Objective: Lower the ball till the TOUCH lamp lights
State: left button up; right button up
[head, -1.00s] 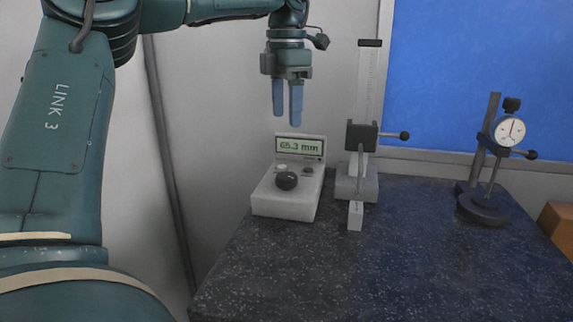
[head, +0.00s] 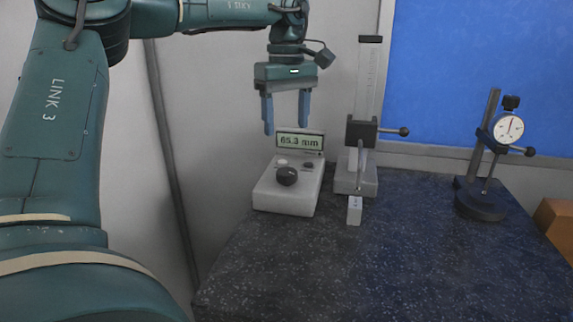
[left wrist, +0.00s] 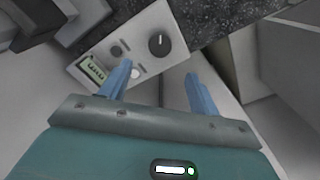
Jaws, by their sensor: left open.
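The pale control box (head: 285,200) has a tilted display (head: 299,142) reading 65.3 mm, a large dark knob (head: 287,176), a pale round spot (head: 281,163) and a small dark one. I cannot tell which is the TOUCH lamp; no glow shows. Behind it to the right stands a column gauge (head: 369,85) with a dark carriage (head: 360,131) and side handle (head: 403,132). A pale block (head: 354,210) shows below the carriage; no ball can be made out. My left gripper (head: 287,128) is open and empty, above the box. The left wrist view shows its fingers (left wrist: 157,70) over the box (left wrist: 163,22).
A dial indicator (head: 509,129) on a dark round-based stand is at the right of the speckled dark table (head: 400,270). A brown box (head: 555,220) is at the right edge. A blue panel (head: 480,70) hangs behind. The front of the table is clear.

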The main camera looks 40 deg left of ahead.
aim_at(287, 171)
pick_arm(q)
notch_tip(287, 171, down, 10)
jog(key=shift+r+p, duration=0.1)
jog(key=shift+p, duration=0.45)
jog(key=shift+f, duration=0.25)
pick_arm(e)
jog(key=shift+s+d, duration=0.1)
jog(key=shift+s, duration=0.05)
pick_arm(q)
jog(key=c, duration=1)
pick_arm(e)
jog(key=shift+r, duration=0.15)
